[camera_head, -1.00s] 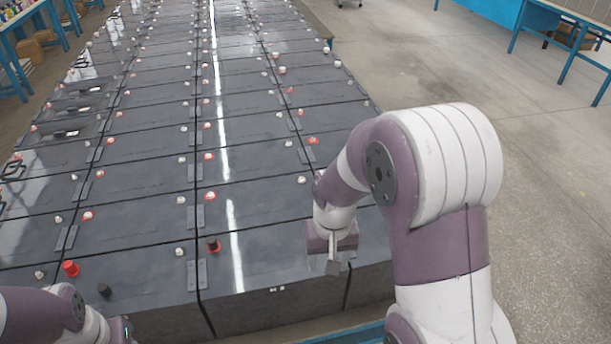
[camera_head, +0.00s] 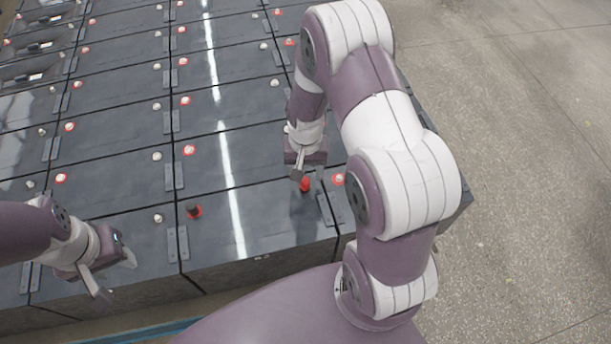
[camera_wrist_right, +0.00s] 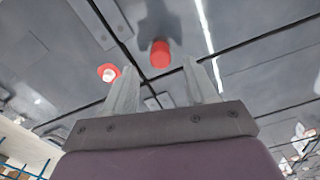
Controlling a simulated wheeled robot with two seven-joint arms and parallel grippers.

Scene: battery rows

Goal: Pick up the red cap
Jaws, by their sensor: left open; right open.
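A bright red cap (camera_head: 305,184) stands on a dark battery top near the front right corner of the rows. My right gripper (camera_head: 308,173) is open and points down just above and behind it, partly covering it. In the right wrist view the red cap (camera_wrist_right: 160,54) shows beyond the gap between the open fingers (camera_wrist_right: 160,72), with nothing held. Whether a finger touches the cap cannot be told. My left gripper (camera_head: 117,280) is open and empty at the front edge of the batteries, at the lower left.
A black cap (camera_head: 193,210) in a red ring stands left of the red cap. White terminals, some in red rings (camera_head: 188,149), and small grey plates (camera_head: 175,243) dot the battery tops. Bare floor (camera_head: 530,180) lies to the right.

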